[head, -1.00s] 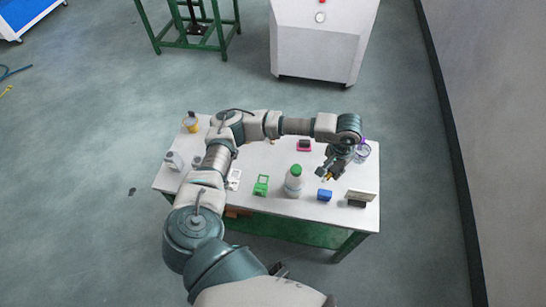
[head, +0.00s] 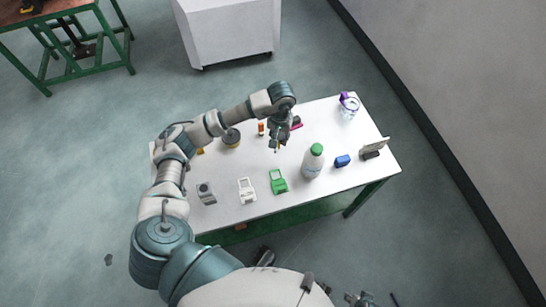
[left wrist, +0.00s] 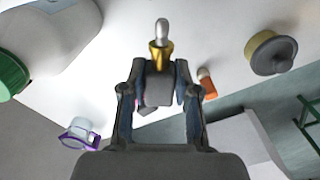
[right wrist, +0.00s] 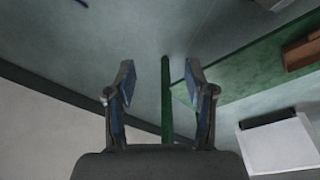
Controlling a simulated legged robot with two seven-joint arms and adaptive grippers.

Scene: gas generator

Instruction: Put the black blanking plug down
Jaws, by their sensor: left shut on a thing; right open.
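My left gripper (head: 278,143) hangs over the middle of the white table, left of the green-capped bottle. In the left wrist view (left wrist: 160,72) it is shut on a piece with a dark body (left wrist: 157,90), a gold collar and a silver tip. I take this piece for the black blanking plug; the fingers hide part of it, and it is too small to make out in the head view. It points away from the wrist and appears clear of the tabletop. My right gripper (right wrist: 163,80) is open and empty, with floor and the green table frame beyond it.
On the table (head: 330,195) stand the bottle (head: 313,161), a blue block (head: 342,161), a purple-handled jug (head: 348,106), a green device (head: 278,181), a white device (head: 247,190), a grey item (head: 206,193) and a round grey-topped pot (head: 231,138). A pink-and-black item (head: 297,122) lies beside the gripper.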

